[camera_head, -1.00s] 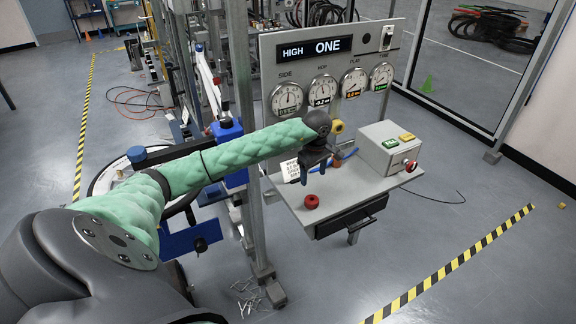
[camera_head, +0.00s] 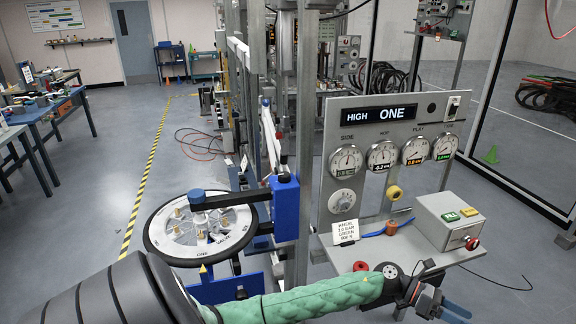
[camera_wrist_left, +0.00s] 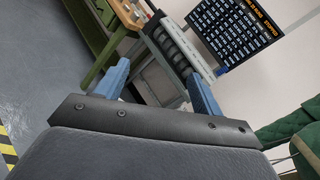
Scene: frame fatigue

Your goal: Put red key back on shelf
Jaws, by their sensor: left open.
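My left gripper (camera_head: 450,308) is at the lower right of the head view, in front of the console. Its blue fingers (camera_wrist_left: 160,90) are spread in the left wrist view, with nothing between them. I cannot make out a clear red key. A small round red piece (camera_head: 360,266) sits on the console's grey shelf (camera_head: 345,257), just beyond my arm. Another red piece (camera_head: 391,228) is farther back by the blue hose. My arm hides part of the shelf's front. My right gripper is out of view.
The gauge panel (camera_head: 385,125) reads HIGH ONE. A control box (camera_head: 445,222) and a white card (camera_head: 346,232) stand on the shelf. A round dial table (camera_head: 165,240) is at left. The wrist view shows a cabinet (camera_wrist_left: 165,75) and a dark display board (camera_wrist_left: 235,30).

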